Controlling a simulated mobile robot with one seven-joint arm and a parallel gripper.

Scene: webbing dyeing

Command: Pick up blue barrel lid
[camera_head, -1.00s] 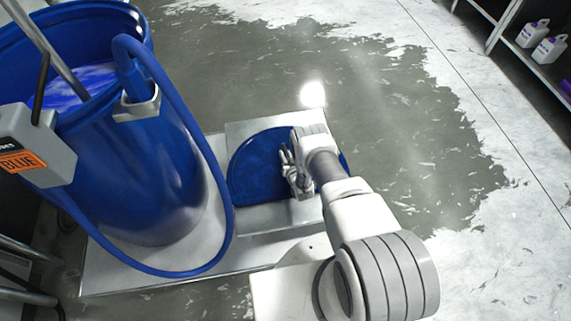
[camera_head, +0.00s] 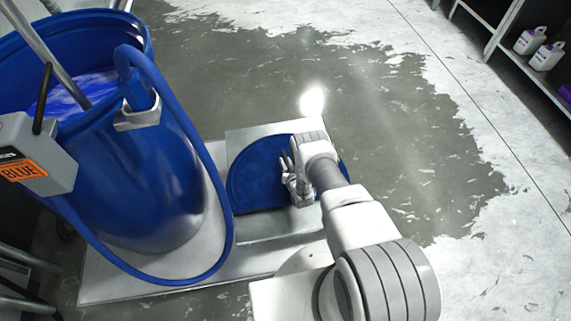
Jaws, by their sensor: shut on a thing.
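The blue barrel lid (camera_head: 256,177) is a round blue disc at the middle of the picture, over a light platform (camera_head: 240,252) to the right of the open blue barrel (camera_head: 150,185). My gripper (camera_head: 288,177) is over the lid's right part, shut on it. My wrist and arm cover much of the lid's right side, with a small blue edge showing beyond. The exact contact of the fingers is hard to make out. I cannot tell whether the lid is resting or slightly raised.
The barrel holds blue liquid (camera_head: 75,98) and a slanted pole. A blue hose (camera_head: 208,165) loops down its right side. A box labelled BLUE (camera_head: 35,160) hangs at the left. Shelves with white jugs (camera_head: 546,56) stand far right. The wet floor (camera_head: 420,150) beyond is clear.

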